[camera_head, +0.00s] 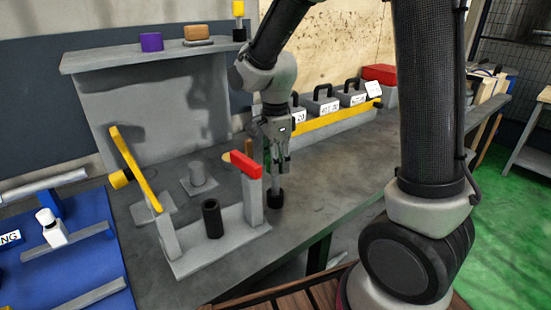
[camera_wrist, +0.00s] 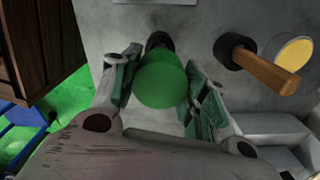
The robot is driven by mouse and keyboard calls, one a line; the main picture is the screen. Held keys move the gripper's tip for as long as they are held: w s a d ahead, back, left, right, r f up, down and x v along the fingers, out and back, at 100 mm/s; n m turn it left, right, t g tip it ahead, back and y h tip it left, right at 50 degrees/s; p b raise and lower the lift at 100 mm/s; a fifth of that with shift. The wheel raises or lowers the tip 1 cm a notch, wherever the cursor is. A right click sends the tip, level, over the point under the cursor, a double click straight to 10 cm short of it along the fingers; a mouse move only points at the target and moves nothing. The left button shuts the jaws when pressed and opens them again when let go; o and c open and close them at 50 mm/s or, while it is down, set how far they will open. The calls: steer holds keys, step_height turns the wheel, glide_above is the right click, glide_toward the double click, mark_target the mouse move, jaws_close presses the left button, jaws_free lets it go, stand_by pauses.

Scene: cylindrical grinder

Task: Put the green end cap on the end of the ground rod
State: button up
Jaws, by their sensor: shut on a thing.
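The green end cap (camera_wrist: 162,80) is a round, smooth green piece between my gripper's two fingers in the wrist view. In the head view only a sliver of green shows at the fingers. My gripper (camera_head: 277,158) points down and is shut on the cap. A grey upright rod (camera_head: 276,182) shows just below the fingertips and stands in a black round holder (camera_head: 275,199) on the bench. The holder's dark top also shows behind the cap in the wrist view (camera_wrist: 159,40). The fingers hide the rod's upper end, so I cannot tell whether the cap touches it.
A grey fixture with a red block (camera_head: 245,164) stands close left of my gripper. A black cylinder (camera_head: 211,218) and a yellow bar (camera_head: 135,167) are further left. Labelled grey boxes (camera_head: 320,103) stand behind. An orange handle (camera_wrist: 265,70) sticks out of a black holder nearby.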

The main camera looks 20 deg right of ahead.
steer(key=shift+f, duration=1)
steer(key=o, duration=0.9)
step_height(320, 180, up, 12)
